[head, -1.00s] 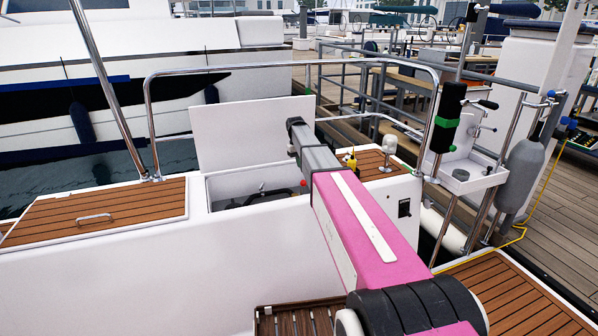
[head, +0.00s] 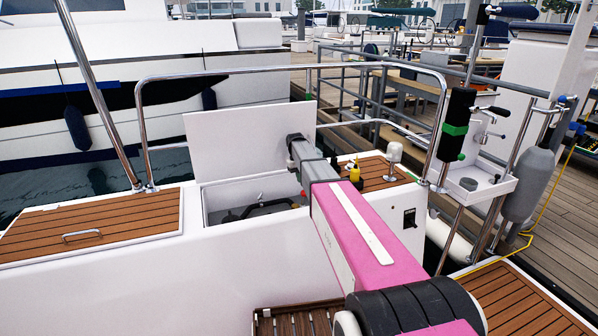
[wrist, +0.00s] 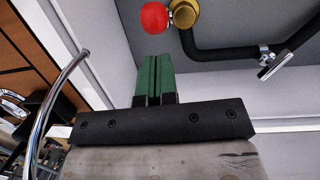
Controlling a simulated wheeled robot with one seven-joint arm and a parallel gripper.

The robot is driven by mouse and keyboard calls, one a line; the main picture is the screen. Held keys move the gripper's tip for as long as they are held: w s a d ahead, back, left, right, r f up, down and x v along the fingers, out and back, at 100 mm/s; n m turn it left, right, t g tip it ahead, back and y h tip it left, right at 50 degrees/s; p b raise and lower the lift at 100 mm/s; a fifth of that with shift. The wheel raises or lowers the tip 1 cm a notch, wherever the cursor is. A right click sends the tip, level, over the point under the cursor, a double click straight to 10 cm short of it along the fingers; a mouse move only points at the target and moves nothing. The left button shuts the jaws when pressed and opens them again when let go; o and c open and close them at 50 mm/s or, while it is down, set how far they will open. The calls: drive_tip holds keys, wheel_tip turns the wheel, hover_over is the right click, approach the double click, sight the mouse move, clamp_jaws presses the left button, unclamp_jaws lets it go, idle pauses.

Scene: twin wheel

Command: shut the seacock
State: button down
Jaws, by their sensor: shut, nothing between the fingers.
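The seacock appears in the wrist view as a brass fitting (wrist: 185,13) at the top, with a red knob or handle end (wrist: 155,17) on its left. A black hose (wrist: 205,53) runs from it to the right. My gripper (wrist: 154,60) has green fingers, shut and empty, pointing up the picture toward the seacock, with a visible gap below the red part. In the head view my arm reaches to the open locker, and its end hides the fingers. A small red spot (head: 304,193) shows beside the arm's end; I cannot tell whether it is the seacock handle.
The white locker lid (head: 245,142) stands open behind the opening. A steel rail (head: 290,69) arches over this area. A yellow bottle-like item (head: 354,172) and a white domed fitting (head: 394,153) stand on the teak to the right. A bare metal lever (wrist: 278,65) sits along the hose.

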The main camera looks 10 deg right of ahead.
sight(303, 200)
drive_tip(key=shift+s+d+f, duration=0.1)
drive_tip(key=shift+s+f, duration=0.05)
drive_tip(key=shift+f, duration=0.65)
drive_tip(key=shift+s+d+f, duration=0.1)
drive_tip(key=shift+f, duration=0.7)
drive_tip(key=shift+s, duration=0.15)
drive_tip(key=shift+s+t, duration=0.3)
drive_tip(key=shift+s, duration=0.1)
drive_tip(key=shift+s+d+t, duration=0.25)
drive_tip(key=shift+s+t, duration=0.55)
drive_tip(key=shift+s, duration=0.25)
drive_tip(key=s+d+f+t+y, duration=0.1)
drive_tip(key=s+f+t, duration=0.1)
drive_tip(key=s+f, duration=0.2)
drive_tip(key=shift+s+d+f, duration=0.25)
drive_tip(key=shift+s+f, duration=0.15)
drive_tip(key=shift+s, duration=1.2)
